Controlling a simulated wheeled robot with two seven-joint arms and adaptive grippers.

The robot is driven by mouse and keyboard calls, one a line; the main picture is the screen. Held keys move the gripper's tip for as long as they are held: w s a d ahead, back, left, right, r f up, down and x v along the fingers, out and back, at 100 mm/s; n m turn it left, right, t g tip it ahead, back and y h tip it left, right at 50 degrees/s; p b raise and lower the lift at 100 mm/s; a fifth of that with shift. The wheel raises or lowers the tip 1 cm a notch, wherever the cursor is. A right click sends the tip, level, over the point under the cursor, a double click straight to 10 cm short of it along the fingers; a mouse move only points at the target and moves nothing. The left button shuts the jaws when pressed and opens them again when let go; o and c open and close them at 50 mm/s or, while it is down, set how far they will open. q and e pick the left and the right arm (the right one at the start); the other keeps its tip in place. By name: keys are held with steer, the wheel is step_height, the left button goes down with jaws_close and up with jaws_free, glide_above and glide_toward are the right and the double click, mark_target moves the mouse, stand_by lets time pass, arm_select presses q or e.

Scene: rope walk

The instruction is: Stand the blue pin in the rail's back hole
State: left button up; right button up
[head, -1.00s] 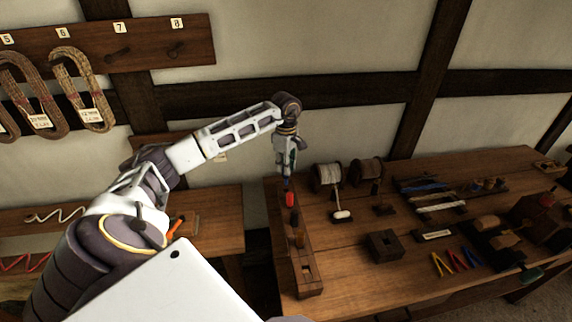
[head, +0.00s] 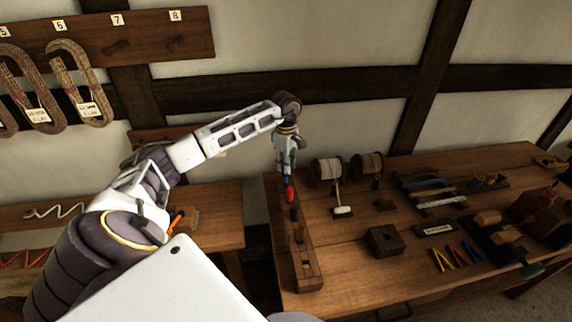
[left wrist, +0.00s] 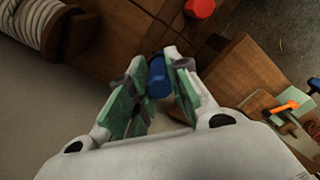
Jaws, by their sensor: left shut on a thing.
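The blue pin (left wrist: 158,78) is between the green-padded fingers of my left gripper (left wrist: 153,72), which is shut on it. In the head view the left gripper (head: 287,172) is over the back end of the wooden rail (head: 305,254), just behind the red pin (head: 289,194). Little of the blue pin shows there, so I cannot tell whether its lower end is in the back hole. The red pin stands in the rail and also shows in the left wrist view (left wrist: 200,8). My right gripper is not in view.
Spools (head: 326,170), a mallet (head: 342,211) and a dark block (head: 384,241) are to the right on the bench. Left of the rail is a gap before another bench (head: 215,220).

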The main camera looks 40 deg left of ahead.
mark_target(286, 175)
arm_select(q)
steer(key=shift+f+b, duration=0.3)
steer(key=shift+f, duration=0.15)
steer(key=shift+f+b, duration=0.5)
steer(key=shift+f, duration=0.35)
steer(key=shift+f+b, duration=0.3)
steer(key=shift+f, duration=0.1)
stand_by(0.3)
steer(key=shift+f, duration=0.45)
steer(key=shift+f+b, duration=0.5)
steer(key=shift+b, duration=0.05)
stand_by(0.3)
steer(key=o, duration=1)
steer(key=shift+c, duration=0.2)
